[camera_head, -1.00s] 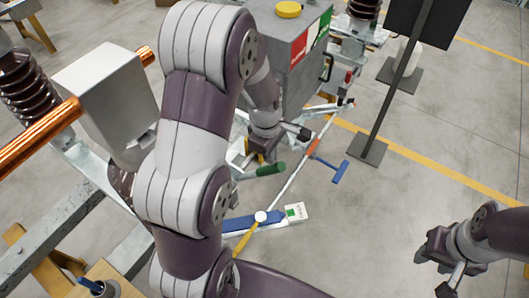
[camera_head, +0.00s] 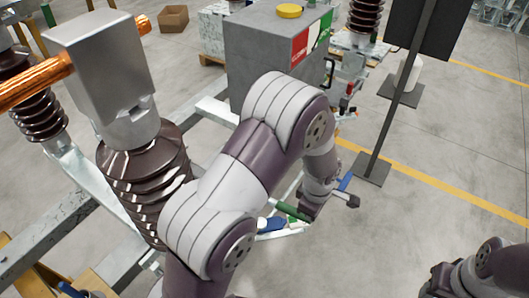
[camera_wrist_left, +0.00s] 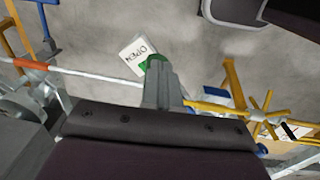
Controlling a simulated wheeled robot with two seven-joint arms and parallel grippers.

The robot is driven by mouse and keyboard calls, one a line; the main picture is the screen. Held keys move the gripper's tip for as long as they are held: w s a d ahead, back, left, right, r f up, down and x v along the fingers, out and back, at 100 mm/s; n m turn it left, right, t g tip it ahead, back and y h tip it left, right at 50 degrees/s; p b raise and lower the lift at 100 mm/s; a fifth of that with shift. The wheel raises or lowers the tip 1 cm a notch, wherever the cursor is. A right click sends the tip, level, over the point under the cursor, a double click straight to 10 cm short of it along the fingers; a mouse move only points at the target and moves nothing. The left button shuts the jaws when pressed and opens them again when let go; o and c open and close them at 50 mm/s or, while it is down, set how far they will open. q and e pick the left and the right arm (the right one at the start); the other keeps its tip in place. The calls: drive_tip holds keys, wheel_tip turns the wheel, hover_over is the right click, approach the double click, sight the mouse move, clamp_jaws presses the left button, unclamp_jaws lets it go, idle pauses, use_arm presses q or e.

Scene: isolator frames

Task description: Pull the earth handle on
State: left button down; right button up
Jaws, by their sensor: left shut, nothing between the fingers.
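A green handle (camera_head: 291,211), which I take for the earth handle, shows low in the head view beside my left wrist. My left gripper (camera_head: 309,208) is at its right end there; my arm partly hides the handle. In the left wrist view the closed fingers (camera_wrist_left: 161,84) point at a green end (camera_wrist_left: 154,62) just past their tips. They are shut with nothing held; whether they touch the green end I cannot tell. My right gripper (camera_head: 438,284) is at the bottom right edge, partly cut off, away from the handle.
An OPEN card (camera_wrist_left: 138,50) lies beyond the fingertips. A yellow cross-shaped handle (camera_wrist_left: 265,115) and an orange-banded rod (camera_wrist_left: 32,65) flank them. A grey cabinet (camera_head: 265,58), ribbed insulator (camera_head: 150,175) and dark board on a stand (camera_head: 388,130) stand around.

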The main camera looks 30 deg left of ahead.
use_arm(q)
drive_tip(key=shift+d+f+b, duration=0.25)
drive_tip(key=shift+f+b, duration=0.35)
drive_tip(key=shift+f, duration=0.65)
